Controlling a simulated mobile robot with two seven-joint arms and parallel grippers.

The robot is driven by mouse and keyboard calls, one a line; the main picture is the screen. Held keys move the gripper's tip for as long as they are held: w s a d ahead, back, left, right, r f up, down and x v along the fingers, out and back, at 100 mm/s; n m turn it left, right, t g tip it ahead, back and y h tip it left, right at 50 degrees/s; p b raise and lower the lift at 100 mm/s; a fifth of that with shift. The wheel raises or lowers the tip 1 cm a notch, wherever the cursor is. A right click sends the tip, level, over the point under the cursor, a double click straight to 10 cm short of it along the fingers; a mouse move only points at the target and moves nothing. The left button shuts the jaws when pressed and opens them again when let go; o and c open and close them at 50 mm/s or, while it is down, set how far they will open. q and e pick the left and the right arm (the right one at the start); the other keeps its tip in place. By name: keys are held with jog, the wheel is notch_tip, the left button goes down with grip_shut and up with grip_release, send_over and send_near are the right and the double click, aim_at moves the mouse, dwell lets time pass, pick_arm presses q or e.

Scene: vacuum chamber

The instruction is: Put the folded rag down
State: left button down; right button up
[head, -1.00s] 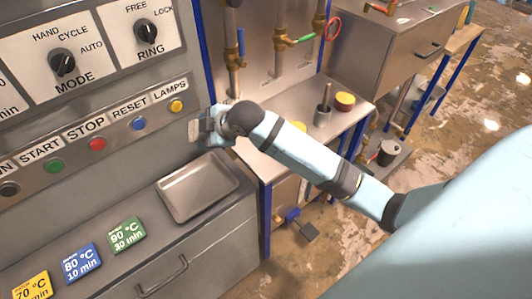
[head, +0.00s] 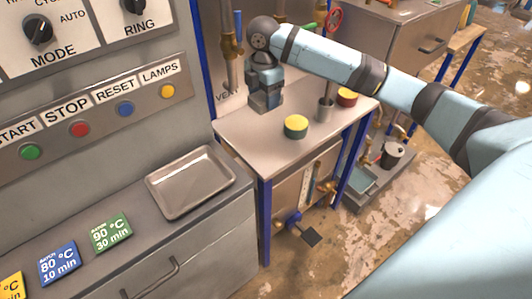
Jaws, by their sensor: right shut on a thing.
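My right gripper (head: 265,102) hangs fingers-down over the back left part of the steel side table (head: 250,137), close to the panel behind it. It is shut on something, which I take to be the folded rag. The rag is too hidden by the fingers and too small to make out clearly. I cannot tell whether it touches the tabletop. My left gripper is not in view.
A yellow-topped green tin (head: 295,127), a grey cup with a rod (head: 324,110) and a red tin (head: 346,97) stand right of the gripper. An empty metal tray (head: 190,182) lies on the front counter. The table's front left is bare.

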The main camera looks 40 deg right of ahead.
send_over(264, 154)
notch_tip(264, 154, down, 16)
jog(key=shift+d+f, duration=0.1)
jog(key=shift+f, duration=0.1)
notch_tip(264, 154, down, 3)
jog(key=shift+r+p, duration=0.1)
jog(key=shift+p, duration=0.45)
jog(key=shift+f, duration=0.2)
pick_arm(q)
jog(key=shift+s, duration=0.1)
pick_arm(e)
jog(key=o, duration=0.9)
jog(key=shift+c, duration=0.2)
jog(key=shift+f+b, duration=0.4)
jog(key=shift+b, duration=0.45)
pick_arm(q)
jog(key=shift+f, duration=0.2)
pick_arm(e)
notch_tip(264, 154, up, 14)
jog(key=shift+w+a, duration=0.15)
jog(key=shift+a, duration=0.15)
